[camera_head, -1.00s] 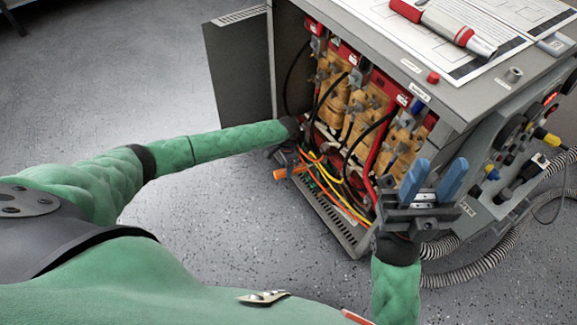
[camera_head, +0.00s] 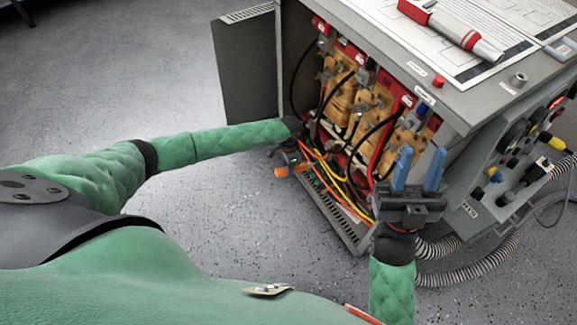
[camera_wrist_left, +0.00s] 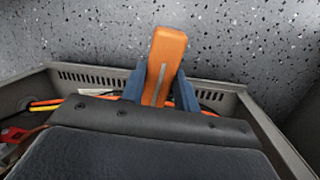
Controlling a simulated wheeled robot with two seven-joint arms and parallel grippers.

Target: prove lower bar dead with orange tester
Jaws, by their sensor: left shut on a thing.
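The orange tester (camera_head: 281,172) shows at the lower front left of the open grey cabinet (camera_head: 500,98). My left gripper (camera_head: 292,155) is at the cabinet's lower left edge. In the left wrist view the tester (camera_wrist_left: 161,66) stands between the two blue fingers of my left gripper (camera_wrist_left: 152,92), which are shut on it. The tester's probe end is hidden, and I cannot tell whether it touches a bar. The lower bar is not clearly made out behind the cables. My right gripper (camera_head: 418,172) stands in front of the cabinet's right side, its blue fingers apart and empty.
Red, yellow, orange and black cables (camera_head: 340,185) hang in the cabinet's lower opening. The cabinet door (camera_head: 247,70) stands open at left. A red-and-grey tool (camera_head: 450,27) lies on papers on top. Corrugated hoses (camera_head: 480,262) run at right.

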